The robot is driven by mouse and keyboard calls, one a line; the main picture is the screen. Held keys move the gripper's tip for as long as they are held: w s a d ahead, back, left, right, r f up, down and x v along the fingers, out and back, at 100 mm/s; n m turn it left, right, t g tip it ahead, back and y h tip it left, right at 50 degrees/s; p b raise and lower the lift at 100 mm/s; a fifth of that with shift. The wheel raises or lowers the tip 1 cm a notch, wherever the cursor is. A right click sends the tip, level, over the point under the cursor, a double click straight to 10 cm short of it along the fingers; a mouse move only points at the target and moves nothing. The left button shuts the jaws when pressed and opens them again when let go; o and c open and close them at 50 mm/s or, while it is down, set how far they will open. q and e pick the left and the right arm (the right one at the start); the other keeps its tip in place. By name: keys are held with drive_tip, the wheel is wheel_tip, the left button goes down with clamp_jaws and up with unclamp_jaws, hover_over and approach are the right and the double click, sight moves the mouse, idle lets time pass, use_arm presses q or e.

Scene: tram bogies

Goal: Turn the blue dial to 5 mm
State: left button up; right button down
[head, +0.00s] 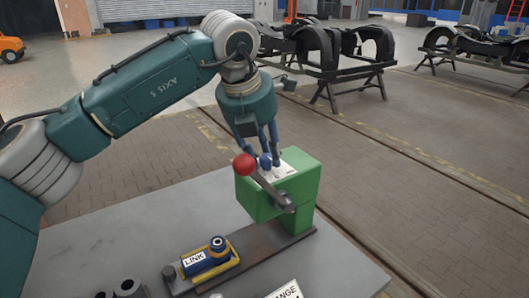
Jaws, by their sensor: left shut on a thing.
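The blue dial (265,161) sits on top of a green machine block (304,190) on the grey table. My left gripper (263,154) comes down from above, with its fingers around the dial, and is shut on it. The fingers and the red ball beside them hide part of the dial. A white scale plate (289,168) lies on the block's top beside the dial; its markings are too small to read. My right gripper is not in view.
A red ball knob (244,165) on a dark lever (270,190) stands close to my fingers. A blue and yellow LINK part (208,259) lies in front of the block. Dark bogie frames (335,60) stand on the floor behind.

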use_arm(q)
drive_tip(key=shift+w+d+r+m, duration=0.1)
drive_tip(key=shift+r+m, duration=0.15)
drive_tip(key=shift+m, duration=0.15)
drive_tip(key=shift+m+h+p, duration=0.35)
drive_tip(key=shift+m+h, duration=0.05)
drive_tip(key=shift+m, duration=0.1)
drive_tip(key=shift+w+r+m+g+h+p, duration=0.15)
drive_tip(key=shift+m+g+p, duration=0.15)
drive_tip(key=shift+m, duration=0.3)
drive_tip(key=shift+r+m+g+h+p, duration=0.1)
drive_tip(key=shift+m+g+h+p, duration=0.1)
drive_tip(key=shift+m+p, duration=0.3)
drive_tip(key=m+g+p, duration=0.1)
drive_tip(key=m+p, duration=0.1)
drive_tip(key=m, duration=0.1)
drive_tip(key=shift+w+m+h, duration=0.1)
drive_tip(key=shift+m+h, duration=0.15)
drive_tip(key=shift+m, duration=0.15)
drive_tip(key=shift+f+m+g+p, duration=0.15)
drive_tip(key=shift+m+g+p, duration=0.15)
drive_tip(key=shift+m+p, duration=0.35)
